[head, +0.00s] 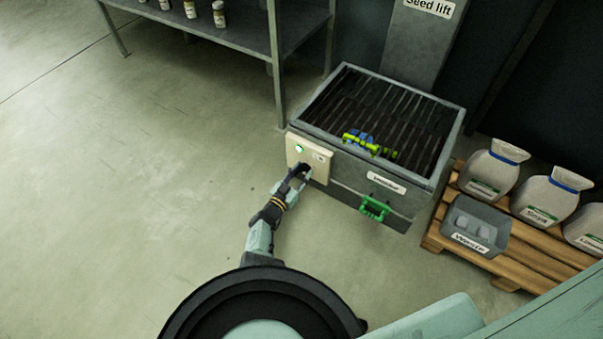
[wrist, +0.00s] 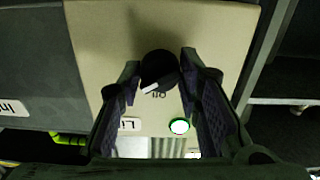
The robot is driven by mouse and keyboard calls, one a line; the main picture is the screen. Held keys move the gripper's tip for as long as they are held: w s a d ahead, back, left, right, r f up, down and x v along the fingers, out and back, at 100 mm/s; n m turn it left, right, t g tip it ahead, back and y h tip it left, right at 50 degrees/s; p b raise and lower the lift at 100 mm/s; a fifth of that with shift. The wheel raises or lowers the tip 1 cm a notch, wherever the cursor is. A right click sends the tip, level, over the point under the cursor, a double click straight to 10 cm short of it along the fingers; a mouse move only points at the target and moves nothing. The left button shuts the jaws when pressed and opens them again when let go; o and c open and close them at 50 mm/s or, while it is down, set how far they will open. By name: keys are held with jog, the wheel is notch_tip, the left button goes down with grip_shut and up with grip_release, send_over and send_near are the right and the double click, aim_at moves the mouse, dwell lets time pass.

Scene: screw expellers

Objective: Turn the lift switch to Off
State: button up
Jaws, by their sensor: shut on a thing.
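The lift switch is a black round knob (wrist: 158,68) with a white pointer mark, on a cream panel (wrist: 222,48). In the wrist view the mark points down and left, close to the left side of the "Off" lettering. A green lamp (wrist: 179,126) on the panel is lit and also shows in the head view (head: 299,149). A label (wrist: 129,124) is partly hidden by a finger. My gripper (wrist: 159,74) is shut on the knob, one finger on each side.
The panel is on the side of a grey bin (head: 340,180) with a grate and a green handle (head: 375,208). A yellow-green and blue object (head: 362,142) lies on the grate. A pallet (head: 480,260) with sacks stands right. A shelf (head: 240,35) stands behind. The left floor is clear.

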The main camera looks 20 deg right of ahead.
jog(key=n, duration=1.1)
jog(key=shift+n, duration=0.3)
dwell(0.5)
jog(key=o, duration=1.1)
jog(key=shift+o, duration=0.2)
